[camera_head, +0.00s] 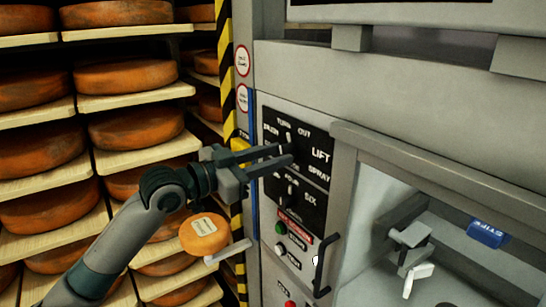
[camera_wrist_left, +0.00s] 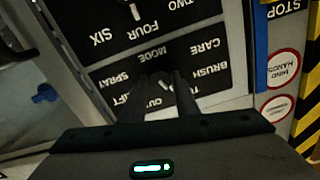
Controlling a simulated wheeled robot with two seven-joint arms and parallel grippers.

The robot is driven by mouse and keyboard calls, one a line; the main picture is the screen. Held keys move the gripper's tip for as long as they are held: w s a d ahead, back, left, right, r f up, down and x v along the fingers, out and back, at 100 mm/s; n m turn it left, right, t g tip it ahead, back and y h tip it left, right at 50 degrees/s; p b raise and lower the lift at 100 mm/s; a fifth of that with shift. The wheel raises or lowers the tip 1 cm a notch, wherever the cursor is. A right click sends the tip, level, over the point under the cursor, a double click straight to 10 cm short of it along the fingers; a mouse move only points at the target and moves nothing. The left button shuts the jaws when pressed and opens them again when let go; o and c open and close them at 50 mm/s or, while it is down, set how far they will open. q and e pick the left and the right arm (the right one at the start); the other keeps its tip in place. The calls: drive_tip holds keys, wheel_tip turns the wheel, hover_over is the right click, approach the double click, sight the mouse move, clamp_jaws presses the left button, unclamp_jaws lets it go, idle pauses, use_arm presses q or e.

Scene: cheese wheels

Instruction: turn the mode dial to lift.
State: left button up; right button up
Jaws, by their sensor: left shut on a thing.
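The mode dial (camera_wrist_left: 163,87) is on the black upper panel, mostly hidden between my fingers. A white pointer mark shows in the wrist view, facing the TURN and OUT labels. My left gripper (camera_head: 288,155) reaches in from the left in the head view and is shut on the dial. Its dark fingers also show in the wrist view (camera_wrist_left: 158,95), one on each side of the dial. The LIFT label (camera_head: 321,155) is to the right of the fingers in the head view, with SPRAY below it. My right gripper is not in view.
A lower dial (camera_head: 291,190) with number labels sits beneath. An open bay at right holds a blue block (camera_head: 488,234). Cheese shelves (camera_head: 130,101) fill the left.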

use_arm(q)
drive_tip(key=m+b, duration=0.2)
drive_tip(key=m, duration=0.1)
drive_tip(key=shift+f+m+b, duration=0.1)
drive_tip(key=shift+m+b, duration=0.2)
drive_tip(key=shift+m, duration=0.1)
drive_tip(key=shift+m+b, duration=0.35)
drive_tip(key=shift+m, duration=0.55)
drive_tip(key=m, duration=0.2)
drive_tip(key=shift+m, duration=1.2)
drive_tip(key=m, duration=0.2)
drive_tip(key=shift+r+m, duration=0.25)
drive_tip(key=shift+m, duration=0.15)
drive_tip(key=m+p, duration=0.1)
drive_tip(key=m, duration=0.3)
drive_tip(key=shift+f+m+p, duration=0.1)
drive_tip(key=shift+m+p, duration=0.3)
